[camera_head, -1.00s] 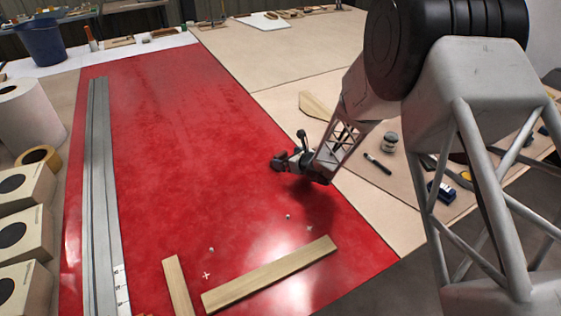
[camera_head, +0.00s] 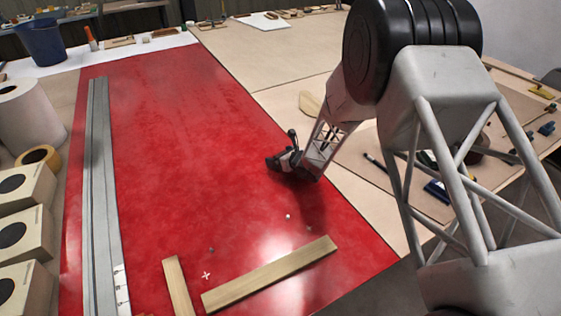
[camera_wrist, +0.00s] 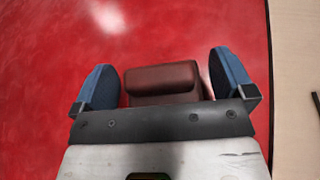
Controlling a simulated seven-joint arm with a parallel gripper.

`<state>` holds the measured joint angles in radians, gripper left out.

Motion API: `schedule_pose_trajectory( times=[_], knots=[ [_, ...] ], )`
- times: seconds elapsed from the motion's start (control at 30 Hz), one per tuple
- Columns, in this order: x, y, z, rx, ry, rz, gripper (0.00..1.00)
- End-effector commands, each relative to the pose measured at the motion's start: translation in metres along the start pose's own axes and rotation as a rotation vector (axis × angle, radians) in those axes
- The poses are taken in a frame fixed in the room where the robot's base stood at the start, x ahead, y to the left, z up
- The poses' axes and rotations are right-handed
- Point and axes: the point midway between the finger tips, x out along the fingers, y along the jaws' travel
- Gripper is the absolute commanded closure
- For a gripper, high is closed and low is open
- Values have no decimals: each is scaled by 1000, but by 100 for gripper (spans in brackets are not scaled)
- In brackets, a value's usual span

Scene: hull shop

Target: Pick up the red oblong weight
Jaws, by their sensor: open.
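The red oblong weight (camera_wrist: 162,78) shows in the wrist view as a dark red block with a rounded, raised top. It lies between my gripper's two blue fingers, with a gap on each side. Its near part is hidden behind the dark gripper bar. My gripper (camera_head: 280,163) is open, low over the red surface at the middle of the head view. In that view I cannot make out the weight apart from the dark gripper parts.
The red sheet (camera_head: 180,140) is mostly clear. A long grey rail (camera_head: 99,190) lies along its left side. Wooden strips (camera_head: 270,275) lie at the front. Boxes (camera_head: 22,240) stand at the left. Small tools, including a blue item (camera_head: 438,190), lie at the right.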

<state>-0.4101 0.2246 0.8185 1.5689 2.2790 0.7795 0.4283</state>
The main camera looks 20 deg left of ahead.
Motion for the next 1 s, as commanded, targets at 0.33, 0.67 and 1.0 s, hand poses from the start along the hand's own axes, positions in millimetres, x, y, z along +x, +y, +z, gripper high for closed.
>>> schedule_pose_trajectory(
  times=[0.33, 0.67, 1.0],
  knots=[
    [0, 0, 0, 0, 0, 0, 6],
    [0, 0, 0, 0, 0, 0, 57],
    [0, 0, 2, -1, -2, 0, 73]
  ],
)
